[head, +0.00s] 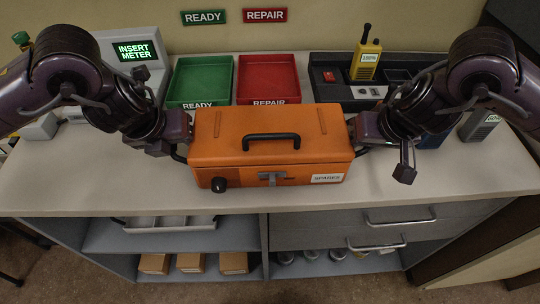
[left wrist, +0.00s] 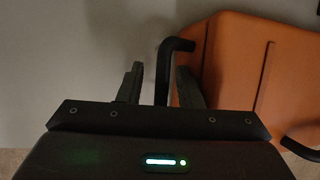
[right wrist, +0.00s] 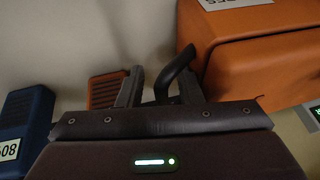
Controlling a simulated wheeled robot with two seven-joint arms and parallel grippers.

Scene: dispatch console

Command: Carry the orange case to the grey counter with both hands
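The orange case (head: 230,125), with a black top handle, a front latch and a SPARES label, appears to rest level on the pale grey counter (head: 90,185), near its front edge. Each end has a black side handle. My left gripper (head: 185,138) is at the case's left end. In the left wrist view its open fingers (left wrist: 158,88) stand on either side of the left side handle (left wrist: 164,65), with a gap to one finger. My right gripper (head: 355,130) is at the right end. In the right wrist view its open fingers (right wrist: 160,90) straddle the right side handle (right wrist: 175,70), with a gap showing.
Behind the case are a green READY tray (head: 203,82), a red REPAIR tray (head: 262,78) and a dark charger rack with a yellow radio (head: 366,58). A meter screen (head: 134,50) stands at left. A blue radio (right wrist: 22,125) is near my right gripper. Shelves and drawers lie below.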

